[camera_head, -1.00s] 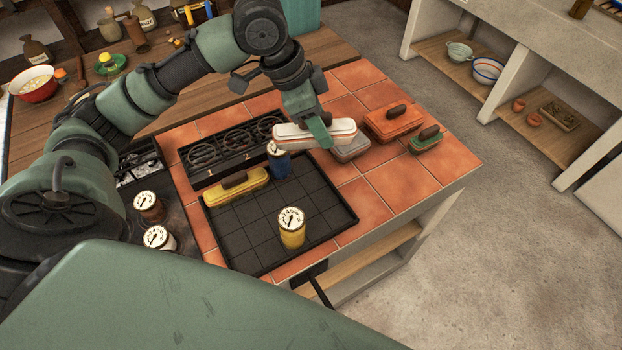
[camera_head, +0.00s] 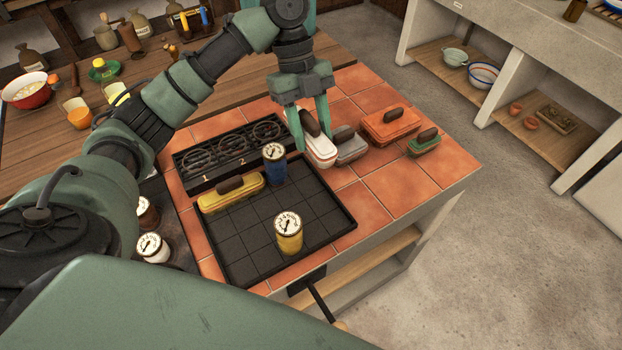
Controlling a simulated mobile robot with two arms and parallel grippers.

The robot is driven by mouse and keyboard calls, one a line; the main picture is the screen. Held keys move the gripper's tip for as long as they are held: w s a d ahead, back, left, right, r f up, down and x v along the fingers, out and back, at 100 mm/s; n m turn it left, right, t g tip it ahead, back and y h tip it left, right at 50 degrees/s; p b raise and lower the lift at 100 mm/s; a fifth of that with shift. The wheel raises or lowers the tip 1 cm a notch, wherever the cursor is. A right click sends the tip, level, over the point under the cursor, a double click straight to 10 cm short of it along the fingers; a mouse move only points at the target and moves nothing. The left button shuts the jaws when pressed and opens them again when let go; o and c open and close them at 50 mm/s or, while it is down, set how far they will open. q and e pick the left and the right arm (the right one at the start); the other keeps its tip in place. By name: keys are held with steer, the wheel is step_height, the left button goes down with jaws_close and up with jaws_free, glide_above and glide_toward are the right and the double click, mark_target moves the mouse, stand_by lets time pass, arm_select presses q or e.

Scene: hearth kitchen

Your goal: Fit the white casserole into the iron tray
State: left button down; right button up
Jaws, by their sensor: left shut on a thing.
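The white casserole (camera_head: 321,150) is a long dish with a dark knob handle. My left gripper (camera_head: 312,135) is shut on it, with green fingers pointing down at its handle. It is just beyond the far right edge of the black iron tray (camera_head: 329,226), beside the grey casserole; I cannot tell whether it touches the tiles. The gridded tray holds a yellow casserole (camera_head: 224,199) at its far left, a blue canister (camera_head: 275,170) at the back and a yellow canister (camera_head: 289,237) near the front. My right gripper is not in view.
A grey casserole (camera_head: 350,151), an orange casserole (camera_head: 391,129) and a small green casserole (camera_head: 423,147) stand on the tiled counter (camera_head: 387,184) right of the white one. A black burner rack (camera_head: 190,184) lies behind the tray. The tray's right side is clear.

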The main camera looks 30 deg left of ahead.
arm_select(q)
step_height(320, 180, down, 14)
steer(key=shift+f+p, duration=0.1)
steer(key=shift+p, duration=0.45)
steer(key=shift+f, duration=0.4)
steer(key=c, duration=0.8)
jaws_free()
steer(key=shift+f, duration=0.1)
steer(key=b+v, duration=0.2)
steer(key=v, duration=0.9)
steer(key=shift+w+a+r, duration=0.1)
steer(key=shift+a+r, duration=0.1)
steer(key=shift+r, duration=0.4)
